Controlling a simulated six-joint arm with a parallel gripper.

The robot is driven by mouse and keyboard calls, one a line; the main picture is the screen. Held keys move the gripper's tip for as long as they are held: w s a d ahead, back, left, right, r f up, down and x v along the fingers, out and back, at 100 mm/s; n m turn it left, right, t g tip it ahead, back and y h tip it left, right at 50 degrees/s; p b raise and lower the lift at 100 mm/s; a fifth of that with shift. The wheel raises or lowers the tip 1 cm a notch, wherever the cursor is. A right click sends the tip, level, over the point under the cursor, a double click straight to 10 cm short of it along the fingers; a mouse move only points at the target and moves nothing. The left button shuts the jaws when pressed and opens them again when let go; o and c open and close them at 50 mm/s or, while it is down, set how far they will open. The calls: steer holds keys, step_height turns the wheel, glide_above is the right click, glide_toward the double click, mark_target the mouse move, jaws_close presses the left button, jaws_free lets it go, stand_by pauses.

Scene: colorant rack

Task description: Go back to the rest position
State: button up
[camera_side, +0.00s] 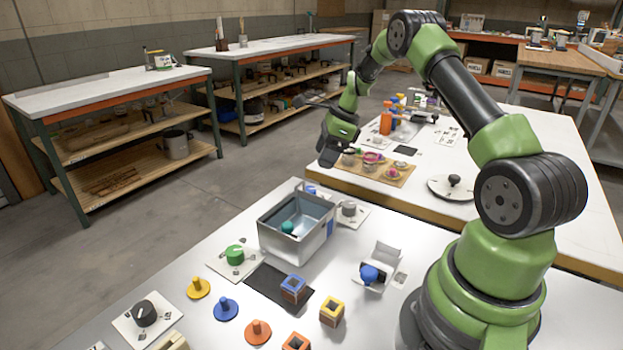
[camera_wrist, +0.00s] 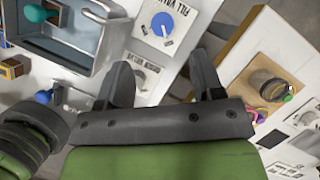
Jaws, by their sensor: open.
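My gripper (camera_side: 331,150) hangs high over the far side of the near table, beyond the metal bin. In the wrist view my gripper (camera_wrist: 166,75) shows two dark fingers spread well apart with nothing between them. The arm is raised and bent, with the fingers pointing down. The metal bin (camera_side: 268,238) holds a green object (camera_side: 287,227). The bin also shows at the upper left of the wrist view (camera_wrist: 92,48), clear of the fingers. A colorant rack cannot be made out for certain.
Knob panels, including a green knob (camera_side: 235,254) and a black knob (camera_side: 144,313), stand on the near table. Yellow (camera_side: 198,289), blue (camera_side: 226,309) and orange (camera_side: 258,332) pegs stand at its front. A wooden board (camera_side: 350,165) with small bowls lies on the other table. Orange bottles (camera_side: 386,122) stand behind it.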

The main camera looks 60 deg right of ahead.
steer(key=s+a+r+n+t, duration=0.1)
steer(key=s+a+r+n, duration=0.2)
steer(key=a+r+n, duration=0.45)
steer(key=s+a+r+n, duration=0.2)
steer(key=a+r+n, duration=0.2)
steer(key=a+r, duration=0.5)
steer(key=s+a+r+n+t, duration=0.1)
steer(key=s+a+r+n, duration=0.1)
steer(key=s+a+n, duration=0.2)
steer(key=s+a+r+n+t, duration=0.1)
steer(key=s+a+n, duration=0.3)
steer(key=s+n, duration=0.5)
steer(key=s+r, duration=0.1)
steer(key=s, duration=0.3)
steer(key=shift+t, duration=0.3)
